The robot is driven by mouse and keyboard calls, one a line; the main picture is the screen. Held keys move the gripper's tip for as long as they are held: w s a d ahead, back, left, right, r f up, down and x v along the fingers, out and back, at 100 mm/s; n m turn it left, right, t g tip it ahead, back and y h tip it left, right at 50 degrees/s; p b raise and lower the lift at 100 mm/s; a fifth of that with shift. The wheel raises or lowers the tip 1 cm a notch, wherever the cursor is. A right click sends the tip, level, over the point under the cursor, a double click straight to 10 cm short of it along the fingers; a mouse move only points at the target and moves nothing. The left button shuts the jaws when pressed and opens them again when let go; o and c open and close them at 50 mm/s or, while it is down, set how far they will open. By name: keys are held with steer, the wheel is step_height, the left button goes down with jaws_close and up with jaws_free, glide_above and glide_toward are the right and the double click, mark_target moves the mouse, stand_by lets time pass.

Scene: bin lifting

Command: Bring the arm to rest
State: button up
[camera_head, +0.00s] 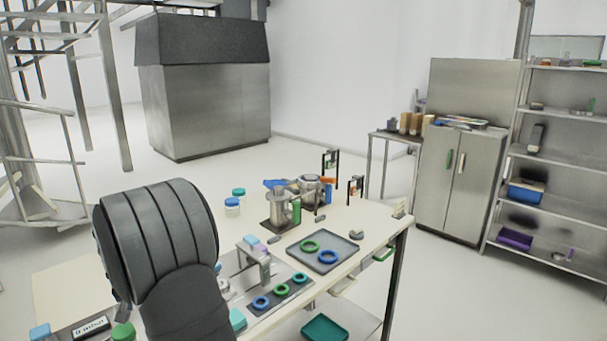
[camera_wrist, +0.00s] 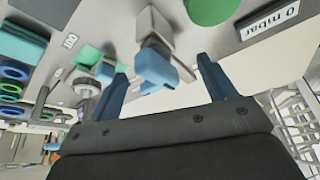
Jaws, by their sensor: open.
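My arm (camera_head: 160,245) fills the lower left of the head view and stands in front of part of the workbench. My gripper is hidden there. In the wrist view my gripper (camera_wrist: 163,75) shows two blue fingers spread apart with a gap between them. A blue and grey part (camera_wrist: 158,68) appears between the fingers in the picture, beyond them on the bench side. I cannot tell its distance from the fingers, and nothing is clearly gripped.
The workbench (camera_head: 370,245) carries a grey tray (camera_head: 342,254) with a green and a blue ring, a strip with several rings (camera_head: 281,289), and metal equipment (camera_head: 278,212). A display reading mbar (camera_head: 91,326) sits at the lower left. Shelving (camera_head: 560,145) stands far right. Floor between is clear.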

steer(key=shift+d+n+g+y, duration=0.1)
steer(key=shift+n+g+y, duration=0.4)
steer(key=shift+n, duration=1.3)
steer(key=o, duration=0.5)
steer(key=shift+s+t+y, duration=0.3)
steer(key=shift+s+y, duration=0.1)
steer(key=shift+s, duration=0.05)
steer(key=s+d+r+n+t+y, duration=0.1)
steer(key=s+d+t+y, duration=0.2)
steer(key=s, duration=0.5)
steer(key=s+d+r+n+t+y, duration=0.1)
steer(key=s+d+t+y, duration=0.2)
steer(key=s, duration=0.6)
steer(key=shift+g, duration=0.5)
steer(key=shift+w+d+f+x, duration=0.1)
steer(key=shift+d+x, duration=0.05)
steer(key=shift+x, duration=1.5)
steer(key=shift+w+d+f+x, duration=0.1)
steer(key=shift+x, duration=1.55)
steer(key=shift+w+d+f+x, duration=0.1)
steer(key=shift+d+x, duration=0.05)
steer(key=shift+x, duration=1.5)
steer(key=shift+s+d+r, duration=0.1)
steer(key=shift+s, duration=0.05)
